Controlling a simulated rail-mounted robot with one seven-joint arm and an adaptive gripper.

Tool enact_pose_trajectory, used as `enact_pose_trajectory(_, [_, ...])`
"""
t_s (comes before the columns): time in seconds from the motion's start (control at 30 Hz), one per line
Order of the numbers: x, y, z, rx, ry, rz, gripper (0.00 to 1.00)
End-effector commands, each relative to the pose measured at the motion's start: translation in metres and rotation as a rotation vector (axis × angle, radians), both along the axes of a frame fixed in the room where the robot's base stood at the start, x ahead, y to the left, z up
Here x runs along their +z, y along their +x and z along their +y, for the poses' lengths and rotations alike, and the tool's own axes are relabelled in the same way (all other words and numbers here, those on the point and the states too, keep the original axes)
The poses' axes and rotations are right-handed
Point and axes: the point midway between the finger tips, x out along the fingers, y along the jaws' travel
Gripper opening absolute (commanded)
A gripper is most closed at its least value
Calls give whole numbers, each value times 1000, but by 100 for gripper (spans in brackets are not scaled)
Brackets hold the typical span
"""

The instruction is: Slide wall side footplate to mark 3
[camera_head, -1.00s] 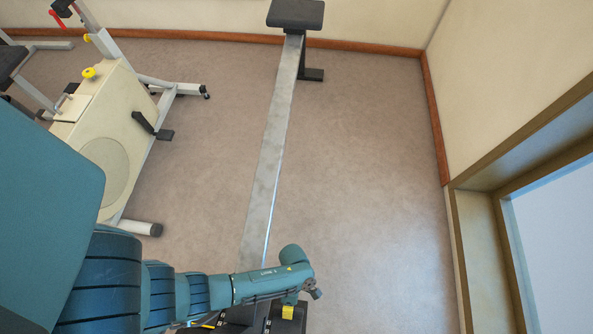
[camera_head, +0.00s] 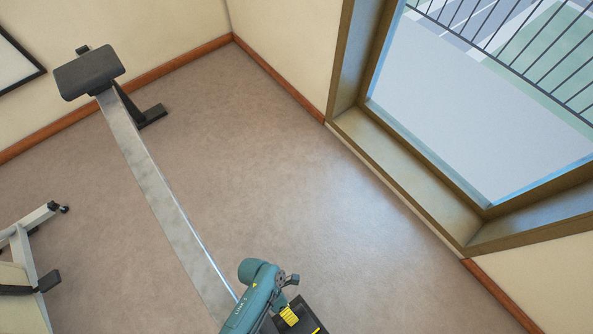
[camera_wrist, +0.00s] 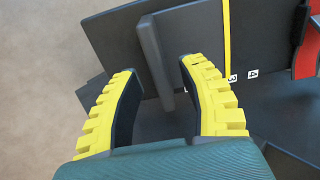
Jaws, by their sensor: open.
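The dark footplate (camera_wrist: 190,35) fills the upper middle of the wrist view, with a grey upright ridge (camera_wrist: 152,50) on it and a yellow line to the right. My gripper (camera_wrist: 158,70) is open, its yellow-padded fingers on either side of the ridge. I cannot tell whether either finger touches it. The numbers 3 (camera_wrist: 233,78) and 4 (camera_wrist: 252,73) show to the right of the fingers, near the foot of the yellow line. In the head view, dark footplate parts (camera_head: 312,318) are at the bottom edge, largely cut off and hidden by my arm.
The rower's pale rail (camera_head: 160,190) runs up-left to its black seat (camera_head: 88,75). A red part (camera_wrist: 307,55) stands at the wrist view's right edge. A window (camera_head: 470,110) and wall are to the right, with clear floor (camera_head: 300,190) between. Part of an exercise bike (camera_head: 25,270) is at left.

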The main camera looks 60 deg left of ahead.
Motion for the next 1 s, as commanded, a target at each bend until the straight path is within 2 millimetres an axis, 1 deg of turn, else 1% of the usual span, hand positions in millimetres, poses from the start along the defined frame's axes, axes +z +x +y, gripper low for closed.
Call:
enact_pose_trajectory(0.03, [9, 0, 9, 7, 3, -3, 41])
enact_pose_trajectory(0.2, [43, -4, 37, 7, 3, -3, 41])
enact_pose_trajectory(0.3, [59, -6, 50, 5, 2, -1, 41])
enact_pose_trajectory(0.4, [69, -7, 57, 3, 1, 0, 41])
enact_pose_trajectory(0.53, [74, -8, 61, 1, 0, 1, 41])
enact_pose_trajectory(1.0, [73, -8, 61, 0, 1, 2, 41])
